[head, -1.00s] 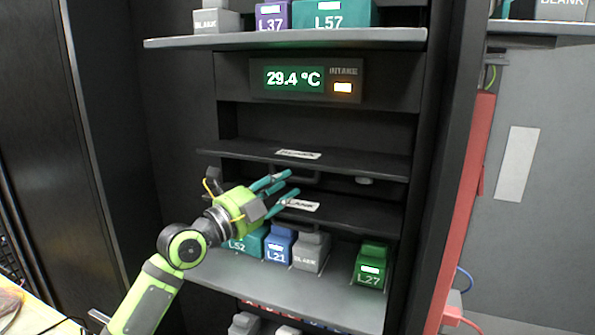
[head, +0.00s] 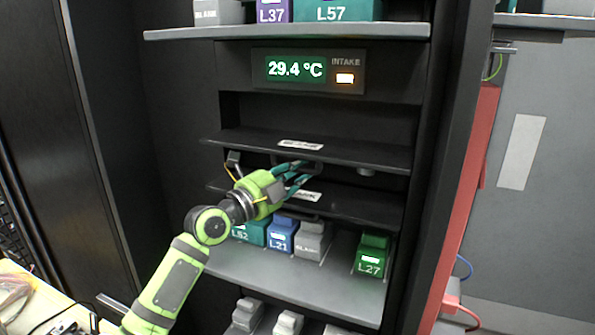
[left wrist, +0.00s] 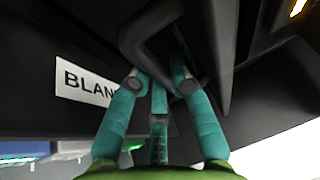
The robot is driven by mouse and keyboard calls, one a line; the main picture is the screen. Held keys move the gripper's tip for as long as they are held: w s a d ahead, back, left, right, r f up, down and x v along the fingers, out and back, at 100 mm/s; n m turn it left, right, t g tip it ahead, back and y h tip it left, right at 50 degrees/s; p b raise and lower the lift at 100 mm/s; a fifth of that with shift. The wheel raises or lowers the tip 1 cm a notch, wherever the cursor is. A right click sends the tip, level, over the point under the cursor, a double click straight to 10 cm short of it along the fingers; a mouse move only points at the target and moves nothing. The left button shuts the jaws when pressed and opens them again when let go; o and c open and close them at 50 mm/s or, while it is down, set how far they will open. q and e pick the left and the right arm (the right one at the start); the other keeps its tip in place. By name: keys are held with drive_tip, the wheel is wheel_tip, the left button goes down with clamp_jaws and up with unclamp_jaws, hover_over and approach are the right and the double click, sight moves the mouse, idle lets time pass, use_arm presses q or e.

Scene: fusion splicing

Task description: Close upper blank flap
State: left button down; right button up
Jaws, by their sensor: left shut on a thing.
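The upper blank flap (head: 360,154) is a dark panel that sticks out level from the rack, with a white label on top. A dark handle loop shows below its front edge; it also shows in the left wrist view (left wrist: 150,45). My left gripper (head: 302,172) is between the two flaps, its teal fingers closed around the handle. In the left wrist view my left gripper (left wrist: 160,85) has fingers on both sides of the loop, beside a BLANK label (left wrist: 86,87). The fingers partly hide the handle. My right gripper is not in view.
The lower blank flap (head: 360,206) sticks out just under my gripper. Below it a shelf (head: 320,288) bears several modules, including L21 (head: 281,237) and L27 (head: 372,256). Above is the intake display (head: 308,70) reading 29.4 °C. A red post (head: 470,190) stands at the right.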

sight(294, 150)
use_arm(q)
drive_tip(key=shift+s+a+r+n+g+y+p, duration=0.25)
drive_tip(key=shift+r+g+y+p, duration=0.35)
drive_tip(key=shift+p, duration=0.75)
drive_tip(key=shift+s+d+r+n+g+y+p, duration=0.1)
drive_tip(key=shift+r+n+g+y+p, duration=0.25)
drive_tip(key=shift+r+p, duration=0.75)
drive_tip(key=shift+s+a+r+n+g+y+p, duration=0.1)
drive_tip(key=shift+r+n+g+y+p, duration=0.4)
drive_tip(key=shift+p, duration=1.15)
drive_tip(key=shift+r+g+y+p, duration=0.35)
drive_tip(key=shift+r+g+p, duration=0.1)
drive_tip(key=shift+g, duration=0.6)
drive_tip(key=shift+d, duration=0.1)
drive_tip(key=c, duration=1.4)
unclamp_jaws()
drive_tip(key=shift+f, duration=0.15)
drive_tip(key=shift+s+a, duration=0.15)
drive_tip(key=shift+a, duration=0.05)
drive_tip(key=v, duration=1.1)
drive_tip(key=shift+s+a+r, duration=0.15)
drive_tip(key=shift+r, duration=0.1)
